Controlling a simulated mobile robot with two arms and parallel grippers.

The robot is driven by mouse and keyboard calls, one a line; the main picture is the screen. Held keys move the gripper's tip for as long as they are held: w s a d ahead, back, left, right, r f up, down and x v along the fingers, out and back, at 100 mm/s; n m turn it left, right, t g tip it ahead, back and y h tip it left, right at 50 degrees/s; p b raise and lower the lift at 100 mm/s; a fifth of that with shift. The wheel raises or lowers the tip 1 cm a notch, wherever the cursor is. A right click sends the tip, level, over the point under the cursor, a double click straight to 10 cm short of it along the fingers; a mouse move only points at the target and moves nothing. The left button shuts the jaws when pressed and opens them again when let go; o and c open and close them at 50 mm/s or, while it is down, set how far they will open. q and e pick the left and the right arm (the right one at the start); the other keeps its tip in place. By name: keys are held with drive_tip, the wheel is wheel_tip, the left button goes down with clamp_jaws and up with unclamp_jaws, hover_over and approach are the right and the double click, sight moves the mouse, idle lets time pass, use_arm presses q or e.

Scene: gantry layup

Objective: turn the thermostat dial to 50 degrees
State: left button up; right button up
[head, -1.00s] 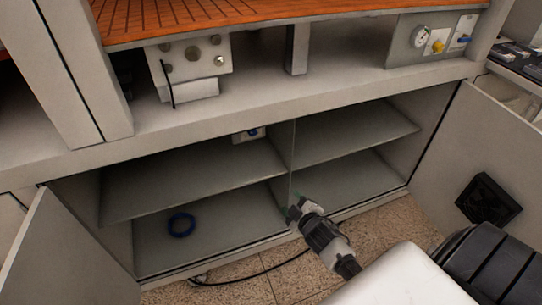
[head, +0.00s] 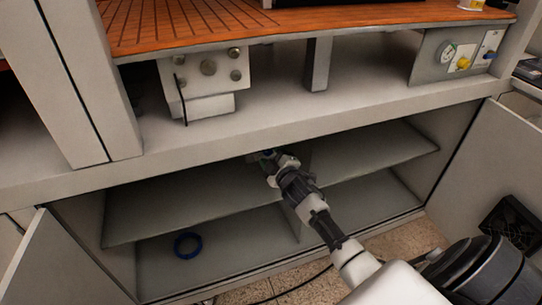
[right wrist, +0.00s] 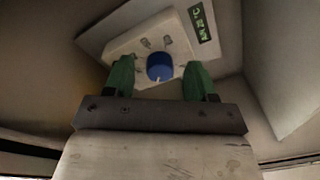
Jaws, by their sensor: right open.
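The thermostat dial (right wrist: 160,67) is a blue round knob with a small pale mark, on a white plate (right wrist: 125,42) in the right wrist view. A dark green label (right wrist: 203,22) with light characters, too small to read surely, is beside it. My right gripper (right wrist: 160,80) is open, with its green fingers on either side of the dial in the picture. I cannot tell whether they touch it. In the head view my right gripper (head: 264,157) reaches into the cabinet above the upper shelf and mostly hides the dial and plate. My left gripper is not in view.
The cabinet shelf (head: 165,205) runs beneath my right arm. A blue ring (head: 188,245) lies on the cabinet floor. Open doors stand at the left (head: 60,262) and right (head: 490,170). A panel with a gauge (head: 447,51) is above right.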

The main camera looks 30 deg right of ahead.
drive_tip(key=shift+w, duration=0.25)
drive_tip(key=c, duration=0.9)
